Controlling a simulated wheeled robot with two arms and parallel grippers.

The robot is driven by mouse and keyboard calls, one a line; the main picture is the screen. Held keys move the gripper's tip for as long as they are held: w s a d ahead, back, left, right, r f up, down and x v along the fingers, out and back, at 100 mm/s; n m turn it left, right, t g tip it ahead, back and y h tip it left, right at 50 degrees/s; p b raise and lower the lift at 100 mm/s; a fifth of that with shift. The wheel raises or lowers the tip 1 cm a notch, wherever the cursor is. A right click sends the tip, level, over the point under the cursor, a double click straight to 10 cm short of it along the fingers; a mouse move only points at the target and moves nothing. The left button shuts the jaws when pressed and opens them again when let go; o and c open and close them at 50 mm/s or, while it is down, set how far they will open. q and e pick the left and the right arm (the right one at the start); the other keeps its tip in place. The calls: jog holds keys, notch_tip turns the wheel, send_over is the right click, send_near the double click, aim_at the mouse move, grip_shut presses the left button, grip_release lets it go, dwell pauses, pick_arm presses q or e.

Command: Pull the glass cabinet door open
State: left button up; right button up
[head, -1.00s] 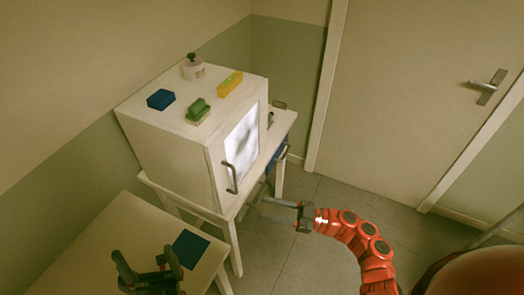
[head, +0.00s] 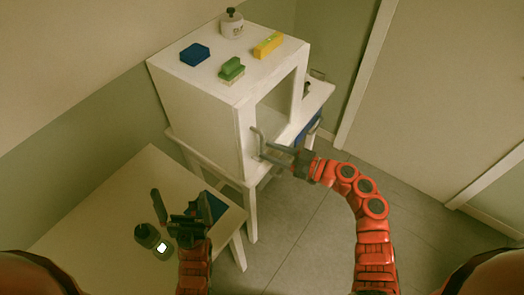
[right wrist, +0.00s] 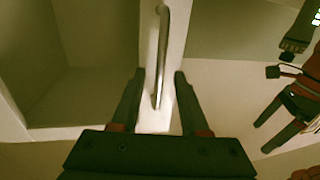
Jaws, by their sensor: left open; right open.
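The white cabinet (head: 195,105) stands on a white table, with its glass door (head: 275,110) on its right-hand face. The door looks shut. A grey bar handle (head: 257,138) stands upright near the door's front edge. In the right wrist view the handle (right wrist: 161,50) runs down between the fingers of my right gripper (right wrist: 158,85). That gripper (head: 270,153) is open, its fingertips at the handle's lower part; contact cannot be told. My left gripper (head: 180,208) is open and empty above the low table.
On the cabinet top are a blue box (head: 195,54), a green sponge brush (head: 231,69), a yellow box (head: 268,45) and a white jar (head: 232,24). The floor (head: 300,225) in front of the cabinet is clear.

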aim_at(262, 148)
jog(key=shift+b+x, duration=0.35)
jog(key=shift+x, duration=1.35)
jog(key=shift+c, duration=0.2)
jog(key=shift+d, duration=0.1)
grip_shut()
